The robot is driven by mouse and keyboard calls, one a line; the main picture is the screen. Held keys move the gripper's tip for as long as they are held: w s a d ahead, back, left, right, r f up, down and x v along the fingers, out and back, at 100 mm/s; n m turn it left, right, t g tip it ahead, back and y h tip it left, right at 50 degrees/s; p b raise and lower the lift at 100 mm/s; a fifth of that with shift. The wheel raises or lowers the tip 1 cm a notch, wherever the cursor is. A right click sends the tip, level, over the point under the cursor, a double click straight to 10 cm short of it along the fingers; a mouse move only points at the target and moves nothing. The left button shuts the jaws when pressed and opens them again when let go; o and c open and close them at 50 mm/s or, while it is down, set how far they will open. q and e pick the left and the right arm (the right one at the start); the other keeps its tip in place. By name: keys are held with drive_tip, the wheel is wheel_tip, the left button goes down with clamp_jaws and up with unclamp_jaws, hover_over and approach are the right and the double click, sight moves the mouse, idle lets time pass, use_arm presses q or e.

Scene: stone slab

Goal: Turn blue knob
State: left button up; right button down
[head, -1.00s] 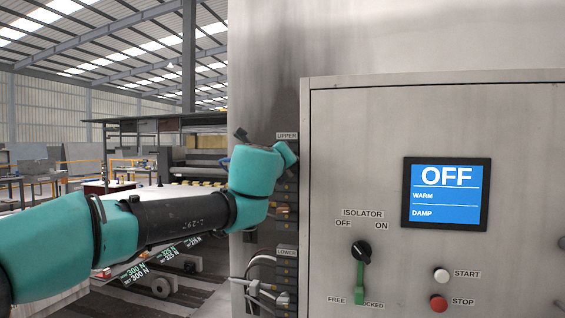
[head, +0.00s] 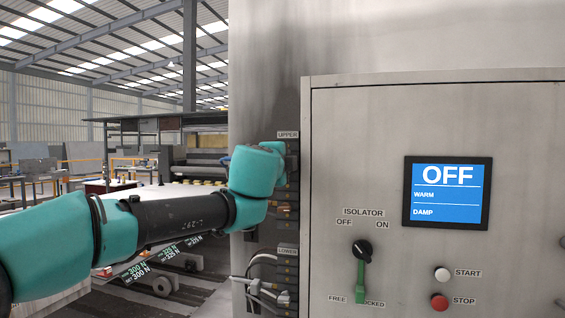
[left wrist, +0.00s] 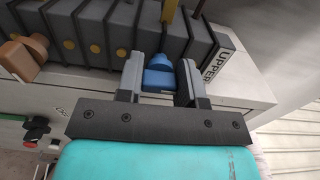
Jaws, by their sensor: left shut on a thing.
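The blue knob (left wrist: 158,76) sits on one of the dark modules in the terminal row, near the UPPER label (left wrist: 208,66). My left gripper (left wrist: 161,66) has one finger on each side of it and is shut on it. In the head view my left arm's teal wrist reaches the upper end of the dark module row (head: 286,262), and it hides the gripper and the blue knob there. My right gripper is in neither view.
An orange knob (left wrist: 20,58) sits further along the row. The cabinet front (head: 345,130) holds a screen (head: 447,193) reading OFF, WARM, DAMP, an isolator switch (head: 362,250) with a green lever, a white START button (head: 442,274) and a red STOP button (head: 439,302).

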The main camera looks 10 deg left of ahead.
use_arm(q)
drive_tip(key=n, duration=0.7)
drive_tip(key=shift+f, duration=0.2)
drive_tip(key=n, duration=0.6)
drive_tip(key=shift+d, duration=0.15)
drive_tip(key=shift+n, duration=0.3)
drive_tip(key=o, duration=0.6)
drive_tip(key=shift+o, duration=0.2)
drive_tip(key=shift+s, duration=0.1)
drive_tip(key=s+a, duration=0.2)
drive_tip(key=s, duration=1.5)
drive_tip(key=shift+a, duration=0.4)
